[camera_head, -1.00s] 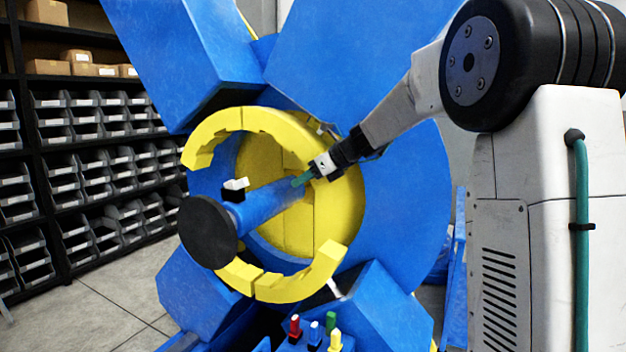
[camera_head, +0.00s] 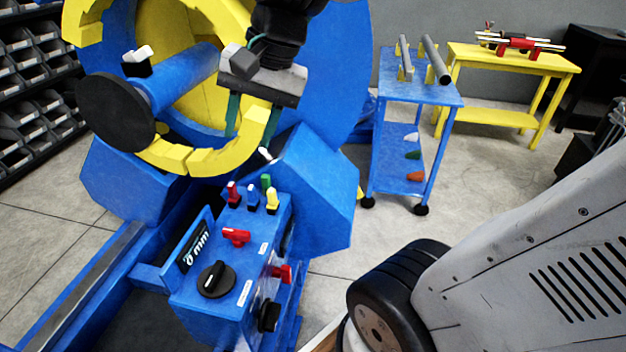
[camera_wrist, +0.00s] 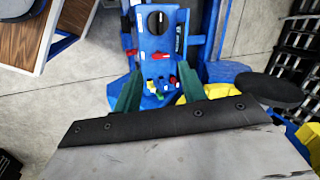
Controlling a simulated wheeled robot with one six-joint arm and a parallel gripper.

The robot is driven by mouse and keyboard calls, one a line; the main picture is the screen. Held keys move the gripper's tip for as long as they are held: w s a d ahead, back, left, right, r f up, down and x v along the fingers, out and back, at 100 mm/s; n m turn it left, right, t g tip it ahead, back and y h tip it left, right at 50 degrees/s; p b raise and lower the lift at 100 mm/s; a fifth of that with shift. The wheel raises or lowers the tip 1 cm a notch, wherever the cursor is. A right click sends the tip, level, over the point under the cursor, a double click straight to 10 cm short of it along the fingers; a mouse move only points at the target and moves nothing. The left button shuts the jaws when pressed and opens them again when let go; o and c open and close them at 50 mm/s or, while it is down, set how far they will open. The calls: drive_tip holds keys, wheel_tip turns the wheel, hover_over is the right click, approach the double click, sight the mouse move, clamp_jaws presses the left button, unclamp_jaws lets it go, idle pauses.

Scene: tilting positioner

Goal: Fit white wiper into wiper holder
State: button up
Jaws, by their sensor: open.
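My gripper (camera_head: 252,132) hangs in front of the yellow ring's right side, with its two green fingers apart, pointing down and empty. In the wrist view the fingers (camera_wrist: 160,78) spread on either side of the coloured pegs. A white piece (camera_head: 143,52) sits on a black block (camera_head: 136,68) on top of the blue spindle, left of my gripper. Another small white piece (camera_head: 266,154) sticks out beside the blue block, below the gripper. A third white piece (camera_head: 412,137) lies on the cart's lower shelf. I cannot tell which is the wiper or its holder.
The blue cart (camera_head: 430,93) and yellow table (camera_head: 510,57) stand at the right. Floor lies open between the machine and cart.

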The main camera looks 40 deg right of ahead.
drive_tip(key=s+d+f+n+h, duration=0.1)
drive_tip(key=s+f+n, duration=0.1)
drive_tip(key=s+n, duration=0.2)
drive_tip(key=s+d+f+n+g+h, duration=0.1)
drive_tip(key=s+f+n+h, duration=0.1)
drive_tip(key=s, duration=0.6)
drive_tip(key=shift+d+f+n, duration=0.15)
drive_tip(key=shift+f+n, duration=0.65)
drive_tip(key=shift+n, duration=0.3)
